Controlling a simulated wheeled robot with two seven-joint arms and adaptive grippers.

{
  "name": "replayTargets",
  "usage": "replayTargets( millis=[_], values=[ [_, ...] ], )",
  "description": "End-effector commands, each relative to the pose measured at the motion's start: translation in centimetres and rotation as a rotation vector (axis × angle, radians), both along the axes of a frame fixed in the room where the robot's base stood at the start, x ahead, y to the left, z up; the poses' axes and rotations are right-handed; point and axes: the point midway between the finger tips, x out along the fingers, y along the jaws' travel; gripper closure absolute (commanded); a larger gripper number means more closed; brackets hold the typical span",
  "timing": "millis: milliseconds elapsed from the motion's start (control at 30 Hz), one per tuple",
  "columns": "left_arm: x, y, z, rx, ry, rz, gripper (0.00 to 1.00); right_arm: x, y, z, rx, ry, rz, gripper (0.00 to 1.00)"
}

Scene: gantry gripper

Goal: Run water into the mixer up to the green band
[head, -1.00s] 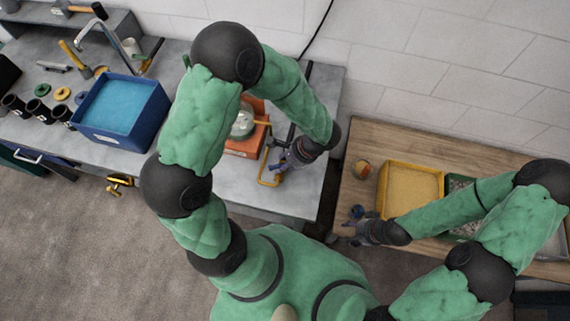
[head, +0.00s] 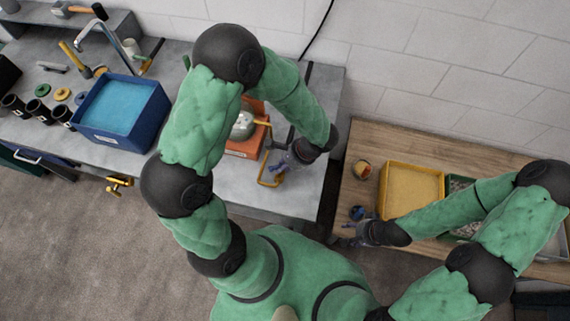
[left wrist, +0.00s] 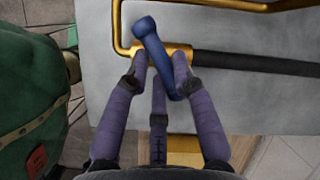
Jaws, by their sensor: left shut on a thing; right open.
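My left gripper (head: 281,167) is at the brass pipework (head: 265,180) on the grey bench. In the left wrist view a blue lever (left wrist: 152,47) lies slanted across a brass valve (left wrist: 172,52), between the fingers of the left gripper (left wrist: 160,62), which is shut on it. An orange-based unit with a pale round vessel (head: 242,126), which looks like the mixer, stands partly hidden behind my left arm; a brass spout reaches over it. I cannot make out the green band or the water level. My right gripper (head: 350,236) is open near the wooden table's front left corner.
A blue bin (head: 120,110) of blue material, black cups and tools stand on the bench's left. The wooden table (head: 370,140) holds a yellow tray (head: 412,166), a grey-filled tray and a small round container (head: 361,170). A gap separates bench and table.

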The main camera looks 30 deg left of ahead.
Motion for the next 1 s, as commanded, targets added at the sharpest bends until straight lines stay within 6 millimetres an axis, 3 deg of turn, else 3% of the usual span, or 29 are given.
replayTargets(
  millis=[567, 1000],
  values=[
    [-0.1, 0.0, -0.1, 0.001, 0.000, -0.071, 1.00, 0.0, 0.0, -0.5, 0.000, 0.000, 0.000, 0.44],
    [-0.4, 0.0, -0.1, 0.002, -0.003, -0.351, 1.00, 0.0, 0.0, -2.3, 0.000, 0.000, 0.000, 0.44]
  ],
)
